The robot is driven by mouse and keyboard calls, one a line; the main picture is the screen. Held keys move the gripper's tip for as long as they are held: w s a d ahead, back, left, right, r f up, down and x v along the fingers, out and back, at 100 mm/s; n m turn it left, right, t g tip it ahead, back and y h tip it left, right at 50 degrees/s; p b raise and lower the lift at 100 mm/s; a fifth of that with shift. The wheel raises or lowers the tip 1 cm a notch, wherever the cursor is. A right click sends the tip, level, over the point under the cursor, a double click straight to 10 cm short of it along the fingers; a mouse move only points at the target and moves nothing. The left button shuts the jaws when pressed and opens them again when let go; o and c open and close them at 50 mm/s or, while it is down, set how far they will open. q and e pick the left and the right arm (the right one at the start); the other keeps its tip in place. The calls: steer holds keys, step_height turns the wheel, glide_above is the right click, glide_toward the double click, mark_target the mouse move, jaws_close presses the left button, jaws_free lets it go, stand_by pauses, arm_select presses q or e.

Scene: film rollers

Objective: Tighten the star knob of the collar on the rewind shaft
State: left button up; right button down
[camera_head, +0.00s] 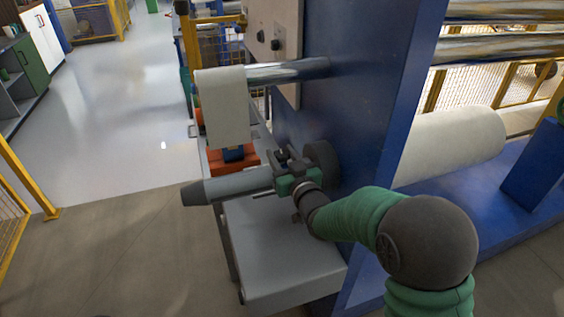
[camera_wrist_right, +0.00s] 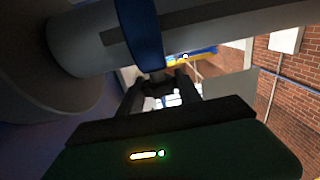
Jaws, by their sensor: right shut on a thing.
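The grey rewind shaft (camera_head: 240,184) sticks out to the left from the blue machine frame, above a grey bench. In the right wrist view the shaft (camera_wrist_right: 84,47) runs across the top with a dark slot along it. The blue collar (camera_wrist_right: 138,34) sits around the shaft there. My right gripper (camera_head: 288,156) is at the shaft, close to the frame, and covers the collar in the head view. In the wrist view its two dark fingers (camera_wrist_right: 158,84) are shut on the dark star knob (camera_wrist_right: 155,77) under the collar; the knob is mostly hidden. My left gripper is not in view.
A dark round flange (camera_head: 323,165) stands between gripper and blue frame (camera_head: 350,90). A grey bench (camera_head: 285,255) lies below the shaft. Open floor (camera_head: 110,130) lies to the left.

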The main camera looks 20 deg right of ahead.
steer(key=m+h, duration=0.1)
steer(key=h, duration=0.1)
steer(key=shift+a+m+h+b, duration=0.3)
steer(key=shift+m+h+b, duration=0.1)
steer(key=m+h, duration=0.1)
steer(key=h, duration=0.1)
steer(key=shift+r+m+h+p, duration=0.15)
steer(key=shift+m+h+p, duration=0.15)
steer(key=shift+m+h, duration=0.1)
steer(key=m+g+h+p, duration=0.1)
steer(key=m+h+p, duration=0.1)
steer(key=h, duration=0.1)
steer(key=m+g+h+p, duration=0.2)
steer(key=h, duration=0.1)
steer(key=shift+d+r+m+h, duration=0.1)
steer(key=shift+r+m+h, duration=0.1)
steer(key=shift+m+h, duration=0.1)
steer(key=m+g+h+p, duration=0.2)
steer(key=g+h, duration=0.1)
steer(key=shift+f+m, duration=0.15)
steer(key=shift+m, duration=0.15)
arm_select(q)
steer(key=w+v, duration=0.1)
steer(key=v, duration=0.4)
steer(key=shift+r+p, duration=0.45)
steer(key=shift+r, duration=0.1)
arm_select(e)
steer(key=shift+d+m+g+h, duration=0.1)
steer(key=shift+m+g+h, duration=0.5)
steer(key=shift+g, duration=0.2)
